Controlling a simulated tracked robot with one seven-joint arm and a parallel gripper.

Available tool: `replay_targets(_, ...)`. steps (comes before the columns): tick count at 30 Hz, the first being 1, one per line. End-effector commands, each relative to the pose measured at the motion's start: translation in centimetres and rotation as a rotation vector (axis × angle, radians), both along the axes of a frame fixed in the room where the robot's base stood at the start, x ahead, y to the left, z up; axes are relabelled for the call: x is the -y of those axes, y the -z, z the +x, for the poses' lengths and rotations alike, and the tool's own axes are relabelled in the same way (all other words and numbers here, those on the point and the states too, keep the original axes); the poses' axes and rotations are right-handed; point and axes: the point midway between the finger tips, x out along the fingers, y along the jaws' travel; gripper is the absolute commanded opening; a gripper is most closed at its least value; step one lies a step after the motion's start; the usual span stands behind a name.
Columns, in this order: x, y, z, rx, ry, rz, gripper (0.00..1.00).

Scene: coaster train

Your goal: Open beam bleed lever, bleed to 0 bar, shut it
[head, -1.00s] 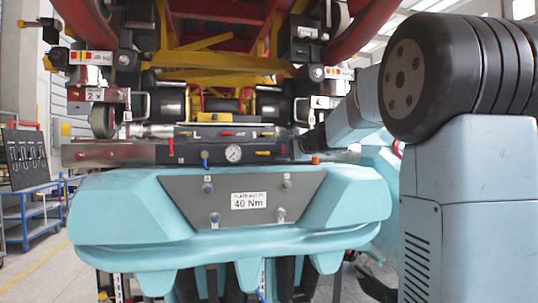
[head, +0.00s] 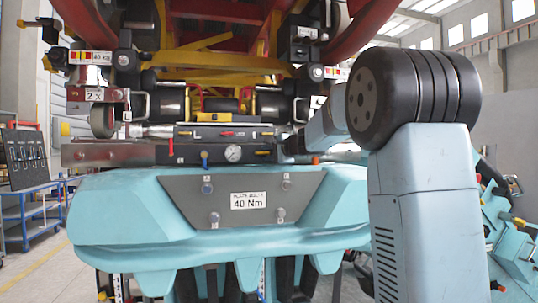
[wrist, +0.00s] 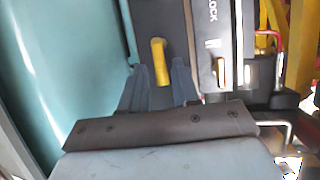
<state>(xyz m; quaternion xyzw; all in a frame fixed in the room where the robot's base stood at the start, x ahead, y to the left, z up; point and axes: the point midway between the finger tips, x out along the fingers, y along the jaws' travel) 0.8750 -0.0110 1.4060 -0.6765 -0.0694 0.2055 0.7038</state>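The dark valve panel (head: 218,144) sits above the teal beam (head: 130,210) in the head view. It carries a round gauge (head: 233,153), whose needle is too small to read. A yellow lever (head: 263,153) is right of the gauge; no label on it can be read, so I cannot confirm it as the bleed lever. In the wrist view a yellow lever (wrist: 159,62), apparently the same one, stands ahead of and between the fingers of my gripper (wrist: 160,75). The gripper is open, with gaps beside the lever. In the head view the gripper is small and dark at the panel's right end.
Another yellow lever (wrist: 220,72) is close to the right finger, on a strip marked LOCK. A red handle (wrist: 281,40) and a metal rod are at the wrist view's right. Teal bodywork lies left.

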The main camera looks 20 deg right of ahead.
Motion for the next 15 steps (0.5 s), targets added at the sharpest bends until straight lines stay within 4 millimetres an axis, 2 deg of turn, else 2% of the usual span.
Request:
replay_targets(1,0.01,0.00,-0.01,0.000,0.000,0.000,0.25)
replay_targets(9,0.03,0.05,-0.01,-0.001,0.000,0.000,0.00)
replay_targets(15,0.05,0.12,-0.01,-0.002,0.001,-0.001,0.00)
